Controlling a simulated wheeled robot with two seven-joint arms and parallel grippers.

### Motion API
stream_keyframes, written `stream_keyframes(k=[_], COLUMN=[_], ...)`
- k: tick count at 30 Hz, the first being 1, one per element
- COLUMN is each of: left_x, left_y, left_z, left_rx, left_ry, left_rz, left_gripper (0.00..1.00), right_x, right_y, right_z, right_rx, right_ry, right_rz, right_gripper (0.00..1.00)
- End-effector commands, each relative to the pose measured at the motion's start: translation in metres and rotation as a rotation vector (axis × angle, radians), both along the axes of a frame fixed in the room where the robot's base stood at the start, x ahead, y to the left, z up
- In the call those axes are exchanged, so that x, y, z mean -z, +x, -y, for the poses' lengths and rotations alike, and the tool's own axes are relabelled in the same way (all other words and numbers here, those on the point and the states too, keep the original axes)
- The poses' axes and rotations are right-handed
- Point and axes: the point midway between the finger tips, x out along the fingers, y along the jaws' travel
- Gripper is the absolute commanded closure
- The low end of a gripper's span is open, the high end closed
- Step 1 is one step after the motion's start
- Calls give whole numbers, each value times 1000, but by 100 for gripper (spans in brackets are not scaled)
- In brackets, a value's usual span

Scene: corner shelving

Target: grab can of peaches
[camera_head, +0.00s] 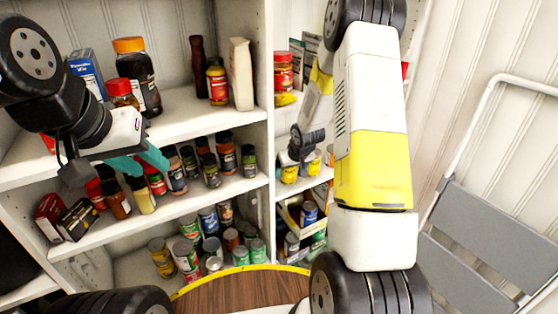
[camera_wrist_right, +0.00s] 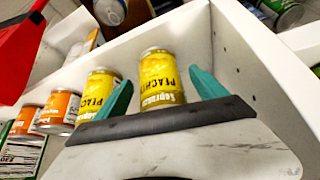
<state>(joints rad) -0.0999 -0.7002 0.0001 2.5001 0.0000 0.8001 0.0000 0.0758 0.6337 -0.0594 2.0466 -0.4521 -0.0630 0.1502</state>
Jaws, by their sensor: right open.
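Two yellow cans labelled peaches stand side by side on a white shelf in the right wrist view. One can of peaches (camera_wrist_right: 162,72) stands between the two teal fingers of my right gripper (camera_wrist_right: 165,90), which is open. The other can of peaches (camera_wrist_right: 98,90) is just left of it, partly behind the left finger. In the head view the yellow cans (camera_head: 289,173) show on the side shelf, below the dark end of my right arm; its fingers are hard to make out there. My left gripper (camera_head: 152,168), with teal fingers, is in front of the left shelves, away from these cans.
Orange-labelled cans (camera_wrist_right: 58,108) stand left of the peaches. A white shelf wall (camera_wrist_right: 226,40) rises close on the right. Jars and cans fill the left shelves (camera_head: 195,118).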

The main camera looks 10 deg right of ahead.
Motion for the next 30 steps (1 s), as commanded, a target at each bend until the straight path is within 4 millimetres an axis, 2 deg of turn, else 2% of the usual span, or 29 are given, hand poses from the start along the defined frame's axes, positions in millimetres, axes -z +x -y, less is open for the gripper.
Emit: stream_keyframes(k=[4,12,14,25,30], left_x=[0,0,0,0,0], left_y=[0,0,0,0,0], left_z=[0,0,0,0,0], left_rx=[0,0,0,0,0], left_ry=[0,0,0,0,0], left_rz=[0,0,0,0,0], left_gripper=[64,64,64,64,64], right_x=[15,17,17,17,16], right_y=[9,10,10,10,11], right_z=[-2,-2,-2,-2,-2], right_rx=[0,0,0,0,0], right_ry=[0,0,0,0,0], right_rz=[0,1,0,1,2], right_gripper=[19,19,29,100,100])
